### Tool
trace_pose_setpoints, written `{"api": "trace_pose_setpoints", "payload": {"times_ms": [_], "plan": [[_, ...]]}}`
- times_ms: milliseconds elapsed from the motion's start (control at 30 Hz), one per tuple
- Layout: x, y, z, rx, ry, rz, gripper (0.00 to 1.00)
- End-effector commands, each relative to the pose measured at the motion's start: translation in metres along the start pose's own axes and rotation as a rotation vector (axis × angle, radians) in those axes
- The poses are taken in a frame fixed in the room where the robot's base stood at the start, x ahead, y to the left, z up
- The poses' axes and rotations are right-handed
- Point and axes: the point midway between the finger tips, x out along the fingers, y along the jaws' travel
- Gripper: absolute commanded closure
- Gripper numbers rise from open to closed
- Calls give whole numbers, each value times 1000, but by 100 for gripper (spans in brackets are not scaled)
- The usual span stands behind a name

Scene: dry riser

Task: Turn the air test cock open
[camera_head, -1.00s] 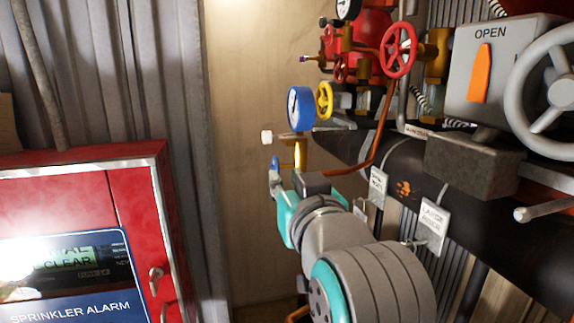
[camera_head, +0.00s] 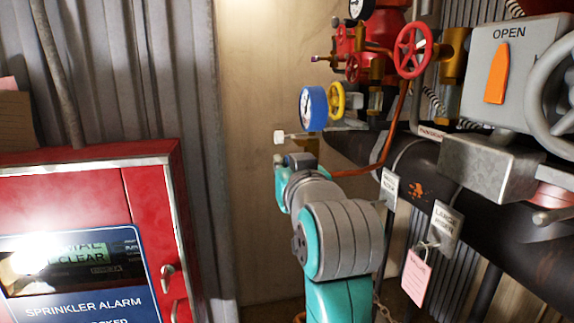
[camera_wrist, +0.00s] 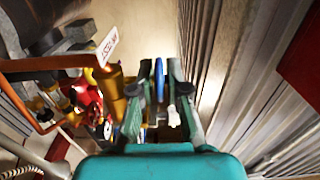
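The blue lever (camera_wrist: 159,72), which looks like the air test cock's handle, is seen edge-on in the wrist view. It lies between the two fingers of my gripper (camera_wrist: 161,90), which stand apart with a narrow gap on each side of it. Whether either finger touches it I cannot tell. A brass fitting (camera_wrist: 132,88) is beside the left finger. A white knob (camera_wrist: 173,116) shows by the right finger; it also shows in the head view (camera_head: 279,137), above my gripper. In the head view my wrist hides the fingertips and the lever.
A copper pipe (camera_head: 388,140) and a dark main pipe (camera_head: 470,205) run on the right. The red alarm cabinet (camera_head: 150,205) stands at left.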

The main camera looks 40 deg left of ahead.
Motion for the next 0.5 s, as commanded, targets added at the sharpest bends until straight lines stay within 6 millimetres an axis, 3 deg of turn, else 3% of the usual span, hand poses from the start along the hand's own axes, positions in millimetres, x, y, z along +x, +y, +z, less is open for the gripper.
{"api": "trace_pose_setpoints", "payload": {"times_ms": [500], "plan": [[0, 0, -2, 0, -86, 0, 100]]}}
